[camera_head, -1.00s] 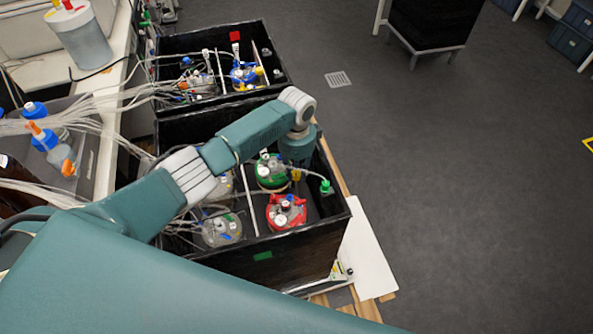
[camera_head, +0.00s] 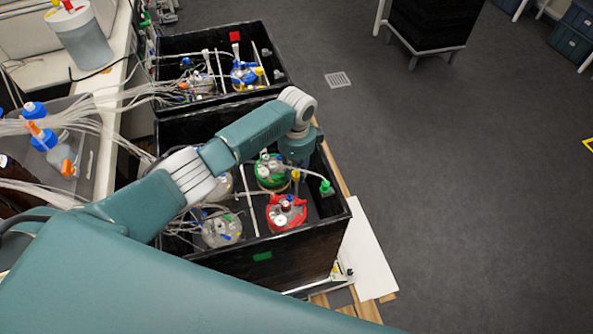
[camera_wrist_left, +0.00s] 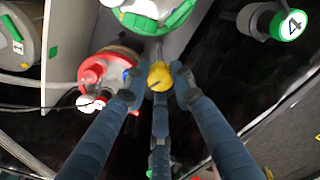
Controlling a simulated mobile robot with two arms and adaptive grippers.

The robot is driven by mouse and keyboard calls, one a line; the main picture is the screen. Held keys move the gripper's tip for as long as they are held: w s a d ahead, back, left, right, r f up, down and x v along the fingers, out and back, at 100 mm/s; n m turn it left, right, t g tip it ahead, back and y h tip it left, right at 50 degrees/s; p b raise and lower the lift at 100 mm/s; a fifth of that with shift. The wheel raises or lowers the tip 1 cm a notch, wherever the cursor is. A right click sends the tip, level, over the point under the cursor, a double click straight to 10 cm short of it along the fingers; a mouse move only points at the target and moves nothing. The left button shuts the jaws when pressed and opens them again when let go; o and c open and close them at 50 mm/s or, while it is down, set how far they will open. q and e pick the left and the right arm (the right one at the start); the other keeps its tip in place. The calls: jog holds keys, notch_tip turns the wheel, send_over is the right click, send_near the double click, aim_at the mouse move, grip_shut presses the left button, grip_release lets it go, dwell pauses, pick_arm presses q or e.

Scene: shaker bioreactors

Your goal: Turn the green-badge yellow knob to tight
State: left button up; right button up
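The yellow knob (camera_head: 296,175) shows below my left wrist in the head view, beside the green-lidded vessel (camera_head: 270,172). In the left wrist view the yellow knob (camera_wrist_left: 160,76) sits in the centre, just below the green-rimmed lid (camera_wrist_left: 152,18). My left gripper (camera_wrist_left: 156,88) has its fingers spread around the knob, with one fingertip on each side and the third finger below. Small gaps seem to show beside the knob; contact is unclear. A green badge (camera_head: 262,256) is on the box's front wall. My right gripper is not in view.
A red-lidded vessel (camera_head: 286,212) stands close by and shows left of the knob in the wrist view (camera_wrist_left: 105,72). Black box walls (camera_head: 340,195) and loose tubing surround the work area.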

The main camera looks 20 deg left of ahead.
pick_arm(q)
jog(key=o, duration=0.4)
jog(key=shift+w+r, duration=0.1)
notch_tip(320, 180, up, 12)
dwell(0.3)
dwell(0.4)
